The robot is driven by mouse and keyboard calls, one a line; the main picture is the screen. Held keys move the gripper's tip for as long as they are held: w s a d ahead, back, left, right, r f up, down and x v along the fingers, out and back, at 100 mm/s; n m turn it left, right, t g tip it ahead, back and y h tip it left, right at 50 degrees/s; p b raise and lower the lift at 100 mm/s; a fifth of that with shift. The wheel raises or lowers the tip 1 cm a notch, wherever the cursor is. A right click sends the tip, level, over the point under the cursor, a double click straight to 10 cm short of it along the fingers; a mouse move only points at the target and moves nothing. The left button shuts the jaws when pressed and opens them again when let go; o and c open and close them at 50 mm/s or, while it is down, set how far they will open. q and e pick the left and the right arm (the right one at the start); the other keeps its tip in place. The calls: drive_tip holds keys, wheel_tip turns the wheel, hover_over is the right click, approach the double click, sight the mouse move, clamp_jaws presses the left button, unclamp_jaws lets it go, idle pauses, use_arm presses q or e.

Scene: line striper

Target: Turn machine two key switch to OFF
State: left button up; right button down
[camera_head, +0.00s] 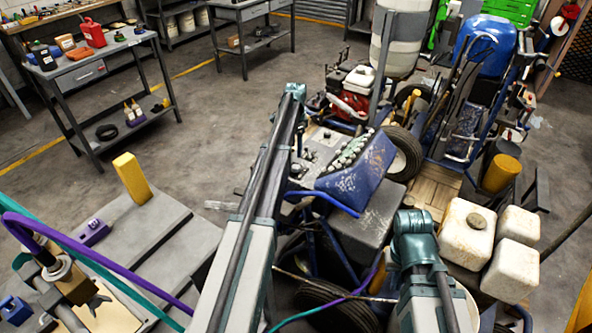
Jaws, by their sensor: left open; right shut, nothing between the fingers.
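A machine (375,213) with a blue sloped panel box (358,178) stands in the middle. The box carries a row of small round fittings along its top edge. One of my arms reaches up across the middle of the view, and another of my arm parts rises at lower right. I see no fingertips of either gripper.
Hoses and a nozzle-like tool (75,285) are at lower left, beside a grey surface (150,235) with a yellow block (132,177). White jugs (467,233) stand at right. A workbench (95,70) is at upper left. The floor between is open.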

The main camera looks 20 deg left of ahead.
sight(296, 166)
use_arm(q)
wheel_tip(296, 166, down, 10)
drive_tip(key=b, duration=0.8)
drive_tip(key=shift+r+b, duration=0.1)
drive_tip(key=shift+b, duration=0.25)
clamp_jaws()
